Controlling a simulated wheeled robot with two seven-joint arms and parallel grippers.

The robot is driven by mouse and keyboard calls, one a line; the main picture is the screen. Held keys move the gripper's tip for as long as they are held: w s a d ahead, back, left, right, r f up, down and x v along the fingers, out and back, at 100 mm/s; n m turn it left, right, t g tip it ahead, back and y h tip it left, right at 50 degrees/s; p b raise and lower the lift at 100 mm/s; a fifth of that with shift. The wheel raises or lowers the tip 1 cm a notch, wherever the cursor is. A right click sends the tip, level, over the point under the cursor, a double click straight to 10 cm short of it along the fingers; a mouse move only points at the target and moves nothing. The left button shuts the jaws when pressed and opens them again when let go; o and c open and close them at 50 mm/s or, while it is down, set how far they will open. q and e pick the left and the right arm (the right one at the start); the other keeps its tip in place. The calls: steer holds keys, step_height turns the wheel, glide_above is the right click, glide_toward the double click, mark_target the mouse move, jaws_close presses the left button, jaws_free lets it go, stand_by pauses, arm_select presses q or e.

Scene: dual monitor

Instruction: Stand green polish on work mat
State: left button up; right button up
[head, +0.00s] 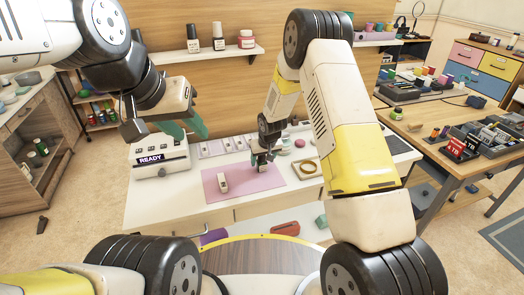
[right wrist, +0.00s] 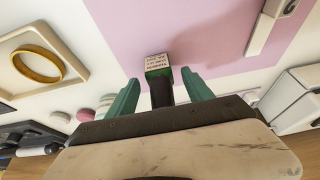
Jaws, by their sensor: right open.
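The pink work mat (head: 250,192) lies on the white counter, and it fills the upper middle of the right wrist view (right wrist: 125,35). My right gripper (head: 263,163) is low over the mat's far right part. In the right wrist view its green fingers (right wrist: 161,88) are open on either side of the green polish (right wrist: 158,72), with gaps beside it. The bottle has a pale label and a dark cap toward the gripper. Its contact with the mat is hard to see. My left gripper (head: 189,128) is raised at the left, its fingers apart and empty.
A white object (head: 222,183) lies on the mat. The READY device (head: 158,157) stands left of the mat. A wall shelf (head: 205,54) holds several bottles.

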steer(key=s+d+r+m, duration=0.1)
steer(key=s+d+r, duration=0.25)
steer(key=r, duration=0.55)
steer(key=s+d+r+t, duration=0.1)
steer(key=s+d+r, duration=0.1)
steer(key=s+r, duration=0.5)
steer(key=s+d+r+m, duration=0.1)
steer(key=s+d+r, duration=0.2)
steer(key=r, duration=0.9)
steer(key=s+d+r, duration=0.2)
steer(key=s+r, duration=0.2)
steer(key=s, duration=0.7)
steer(key=s+d+r+m+t, duration=0.1)
steer(key=s+d+r, duration=0.2)
steer(key=s, duration=0.8)
steer(key=shift+d+r+y, duration=0.2)
steer(key=shift+r+y, duration=0.2)
steer(key=shift+r, duration=0.3)
